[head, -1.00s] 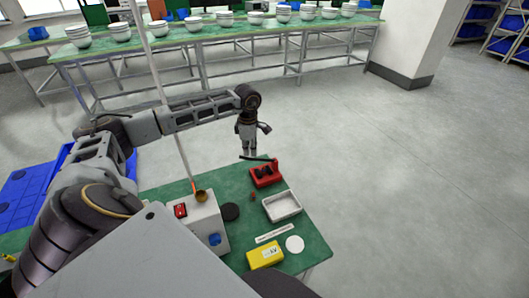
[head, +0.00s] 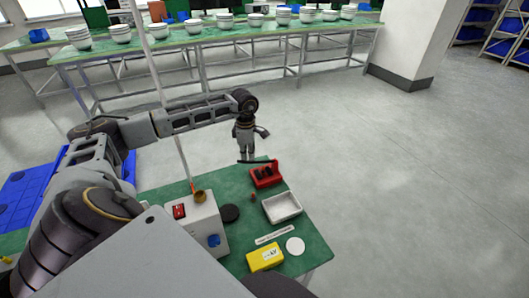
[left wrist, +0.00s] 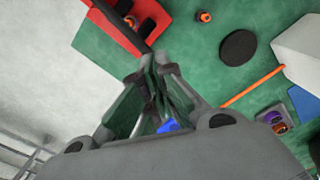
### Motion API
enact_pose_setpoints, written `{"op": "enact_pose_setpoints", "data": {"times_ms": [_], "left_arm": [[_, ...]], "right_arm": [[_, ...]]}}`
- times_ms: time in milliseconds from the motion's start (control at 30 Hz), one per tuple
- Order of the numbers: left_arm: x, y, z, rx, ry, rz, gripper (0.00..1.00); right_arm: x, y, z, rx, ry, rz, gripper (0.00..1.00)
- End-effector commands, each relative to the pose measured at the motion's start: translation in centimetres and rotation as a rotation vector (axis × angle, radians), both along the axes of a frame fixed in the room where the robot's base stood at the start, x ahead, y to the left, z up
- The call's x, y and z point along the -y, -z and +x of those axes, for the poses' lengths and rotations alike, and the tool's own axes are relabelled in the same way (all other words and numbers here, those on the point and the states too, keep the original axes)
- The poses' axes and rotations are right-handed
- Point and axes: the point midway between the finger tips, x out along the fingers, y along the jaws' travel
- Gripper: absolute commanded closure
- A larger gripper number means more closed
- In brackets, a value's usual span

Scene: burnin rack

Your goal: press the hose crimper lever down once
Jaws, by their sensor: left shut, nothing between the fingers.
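The red hose crimper (head: 266,176) sits at the far edge of the green bench. Its thin dark lever (head: 262,161) sticks out to the left over the edge. My left gripper (head: 247,158) points down at the lever's outer end, with its fingers shut and empty. In the left wrist view the crimper (left wrist: 122,25) is at the top and the dark lever (left wrist: 163,22) runs towards my fingertips (left wrist: 148,68). The fingertips are at or very near the lever's end; I cannot tell whether they touch. My right gripper is not in view.
The green bench (head: 315,245) also holds a white tray (head: 270,207), a black disc (head: 229,213), a white box (head: 207,222) with a red switch, a white disc (head: 295,245) and a yellow box (head: 265,257). Open floor lies beyond the bench.

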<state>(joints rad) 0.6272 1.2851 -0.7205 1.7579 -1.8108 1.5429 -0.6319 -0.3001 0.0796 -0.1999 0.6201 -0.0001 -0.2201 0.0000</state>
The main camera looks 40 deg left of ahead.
Motion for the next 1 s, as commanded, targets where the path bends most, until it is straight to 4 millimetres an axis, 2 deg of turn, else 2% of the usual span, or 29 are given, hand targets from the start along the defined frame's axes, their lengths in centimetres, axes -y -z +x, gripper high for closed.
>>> {"op": "enact_pose_setpoints", "data": {"times_ms": [1000], "left_arm": [[-0.4,2.6,-1.0,-0.004,0.001,0.000,1.00]], "right_arm": [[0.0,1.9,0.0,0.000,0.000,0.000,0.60]]}}
